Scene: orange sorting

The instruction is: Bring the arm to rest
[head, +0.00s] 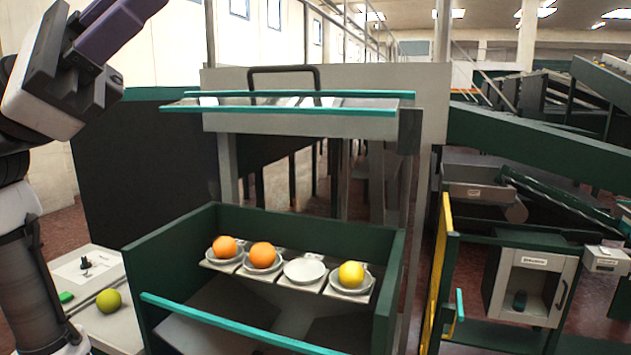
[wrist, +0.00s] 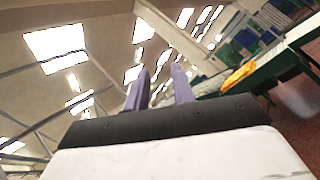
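My gripper (head: 112,22) is raised at the upper left of the head view, high above the sorting bin and apart from everything. Its purple fingers point up and right, and their tips are partly cut off by the top edge. In the wrist view my gripper (wrist: 160,90) shows its two purple fingers apart with nothing between them, only ceiling behind. The green bin (head: 170,240) holds a row of saucers. Two oranges (head: 262,255) and a yellow fruit (head: 351,274) sit on saucers. One saucer (head: 304,271) between them is empty.
A green fruit (head: 108,300) lies on a pale side surface (head: 122,325) at the left, below my arm.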

